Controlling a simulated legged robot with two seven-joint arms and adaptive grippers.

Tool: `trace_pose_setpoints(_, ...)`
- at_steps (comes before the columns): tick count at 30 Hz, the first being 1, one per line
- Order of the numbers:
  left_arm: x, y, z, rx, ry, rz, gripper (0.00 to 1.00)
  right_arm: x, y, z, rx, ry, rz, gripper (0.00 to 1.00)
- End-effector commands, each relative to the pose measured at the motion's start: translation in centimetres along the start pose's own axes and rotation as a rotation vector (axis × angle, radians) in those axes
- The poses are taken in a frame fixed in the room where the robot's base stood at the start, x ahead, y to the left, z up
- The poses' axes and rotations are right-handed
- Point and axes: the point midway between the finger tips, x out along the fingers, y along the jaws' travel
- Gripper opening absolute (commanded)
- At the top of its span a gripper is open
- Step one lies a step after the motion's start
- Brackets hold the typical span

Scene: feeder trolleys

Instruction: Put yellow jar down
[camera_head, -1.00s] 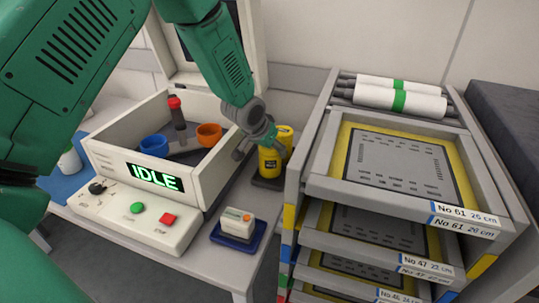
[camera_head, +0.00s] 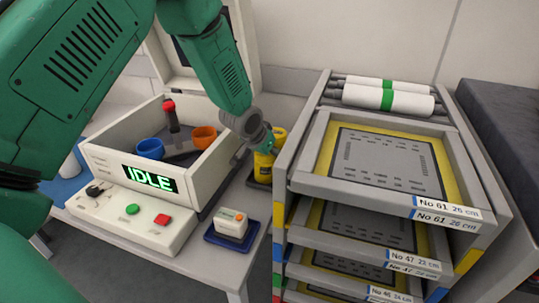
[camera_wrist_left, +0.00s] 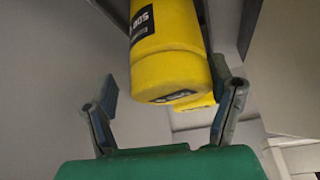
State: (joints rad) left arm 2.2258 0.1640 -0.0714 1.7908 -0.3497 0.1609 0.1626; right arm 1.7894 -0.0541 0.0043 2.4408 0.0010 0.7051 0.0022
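The yellow jar (camera_head: 263,167) with a black label stands upright on a dark base between the white machine and the tray trolley. My left gripper (camera_head: 258,148) is at the jar's upper part and partly covers it. In the left wrist view the jar (camera_wrist_left: 172,65) appears between the spread fingers of the left gripper (camera_wrist_left: 165,95), with a clear gap beside the left finger. A second yellow piece (camera_wrist_left: 196,102) shows behind the jar; I cannot tell whether it is another jar. My right gripper is not in view.
The white machine (camera_head: 190,190) reads IDLE and holds a blue cup (camera_head: 150,148) and an orange cup (camera_head: 204,137). A blue tray (camera_head: 245,243) carries a small white box (camera_head: 232,222). The trolley (camera_head: 287,160) stands close on the right of the jar.

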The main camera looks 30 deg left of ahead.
Motion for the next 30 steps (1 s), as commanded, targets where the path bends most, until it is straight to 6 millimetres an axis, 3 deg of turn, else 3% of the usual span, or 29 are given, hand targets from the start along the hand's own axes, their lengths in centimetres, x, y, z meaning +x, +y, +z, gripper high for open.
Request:
trace_pose_setpoints(5, -2.3, -0.4, -0.1, -0.004, 0.003, 0.004, 0.76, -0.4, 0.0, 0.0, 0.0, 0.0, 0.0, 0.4)
trace_pose_setpoints(12, -7.6, -0.3, -0.1, -0.004, 0.003, 0.003, 0.76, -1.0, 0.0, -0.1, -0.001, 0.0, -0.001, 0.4)
trace_pose_setpoints(18, -10.8, 0.0, -0.1, -0.002, 0.002, -0.001, 0.76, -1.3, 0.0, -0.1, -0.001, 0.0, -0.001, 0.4)
trace_pose_setpoints(30, -11.6, -0.4, 0.1, -0.004, -0.001, 0.003, 0.76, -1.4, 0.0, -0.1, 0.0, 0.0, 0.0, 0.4)
